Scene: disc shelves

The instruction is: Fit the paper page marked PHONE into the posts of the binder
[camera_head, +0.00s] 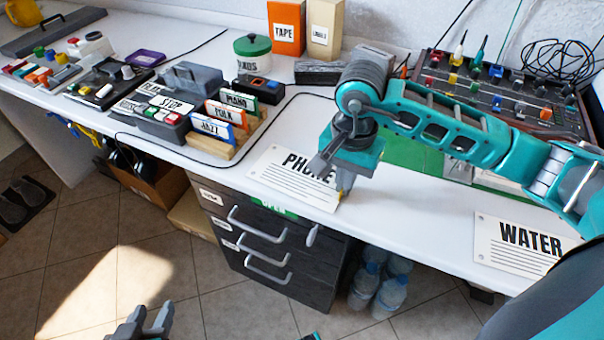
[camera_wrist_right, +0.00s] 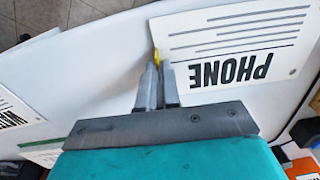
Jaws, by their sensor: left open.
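The white page marked PHONE (camera_head: 292,183) lies on the white counter, close to its front edge, and fills the upper right of the right wrist view (camera_wrist_right: 235,40). My right gripper (camera_head: 341,194) points down at the page's right end. In the right wrist view its two fingers (camera_wrist_right: 157,68) are close together at the page's edge, around a small yellow tab (camera_wrist_right: 155,58). A green flat thing (camera_head: 428,160), probably the binder, lies behind my right arm with white paper beside it; its posts are hidden. My left gripper (camera_head: 143,325) is open and empty at the bottom, away from the counter.
A page marked WATER (camera_head: 530,245) lies at the right front. A mixer panel (camera_head: 505,90) with cables stands behind my right arm. Labelled cards in a wooden holder (camera_head: 232,143) stand to the left. Dark drawers (camera_head: 275,245) and water bottles (camera_head: 380,285) are below the counter.

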